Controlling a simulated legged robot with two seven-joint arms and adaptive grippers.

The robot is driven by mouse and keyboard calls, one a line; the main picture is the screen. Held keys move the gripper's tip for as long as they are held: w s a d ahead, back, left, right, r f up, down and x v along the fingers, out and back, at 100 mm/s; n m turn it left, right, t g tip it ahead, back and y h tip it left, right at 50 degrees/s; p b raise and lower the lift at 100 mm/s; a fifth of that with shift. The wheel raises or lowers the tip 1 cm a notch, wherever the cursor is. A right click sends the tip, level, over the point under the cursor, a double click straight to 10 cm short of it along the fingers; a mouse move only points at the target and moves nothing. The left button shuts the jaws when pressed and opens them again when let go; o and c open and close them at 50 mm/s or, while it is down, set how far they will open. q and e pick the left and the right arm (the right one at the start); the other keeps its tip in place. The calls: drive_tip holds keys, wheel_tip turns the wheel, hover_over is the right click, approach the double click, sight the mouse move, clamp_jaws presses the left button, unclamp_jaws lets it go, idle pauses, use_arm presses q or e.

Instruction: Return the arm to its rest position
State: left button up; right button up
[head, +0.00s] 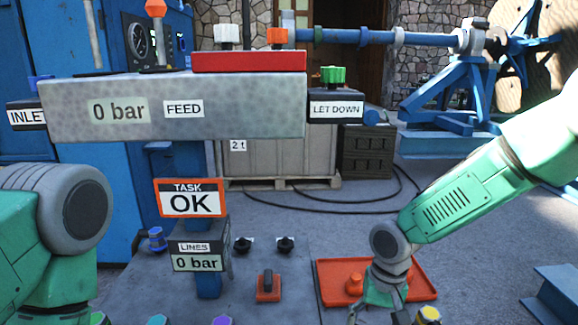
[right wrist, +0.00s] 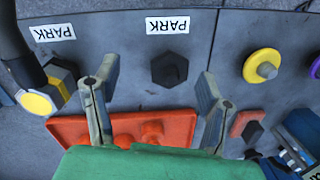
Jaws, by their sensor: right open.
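My right arm reaches in from the right in the head view. Its gripper (head: 380,310) hangs low over the red tray (head: 328,270), partly cut off by the bottom edge. In the right wrist view the two fingers of my right gripper (right wrist: 158,95) stand wide apart with nothing between them. A black hexagonal fitting (right wrist: 169,68) by a PARK label lies beyond the fingertips. The red tray (right wrist: 75,128) with an orange knob-like piece (right wrist: 152,132) lies beneath the fingers. Only grey and green links of my left arm show; its gripper is out of sight.
A grey manifold block (head: 240,120) reading 0 bar spans the upper left. A TASK OK sign (head: 190,198) stands above the LINES display (head: 198,262). A yellow capped fitting (right wrist: 40,102) sits left of the fingers, a yellow disc (right wrist: 262,66) right. A blue reel stand (head: 450,100) is behind.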

drive_tip(key=s+d+f+n+y+p, duration=0.1)
drive_tip(key=s+f, duration=0.5)
drive_tip(key=s, duration=0.3)
drive_tip(key=s+f, duration=0.6)
drive_tip(key=s, duration=0.4)
drive_tip(key=s+d+n+t+h+p, duration=0.1)
drive_tip(key=s+d, duration=0.9)
drive_tip(key=s, duration=0.1)
drive_tip(key=shift+f+n+h, duration=0.4)
drive_tip(key=shift+s+a, duration=0.1)
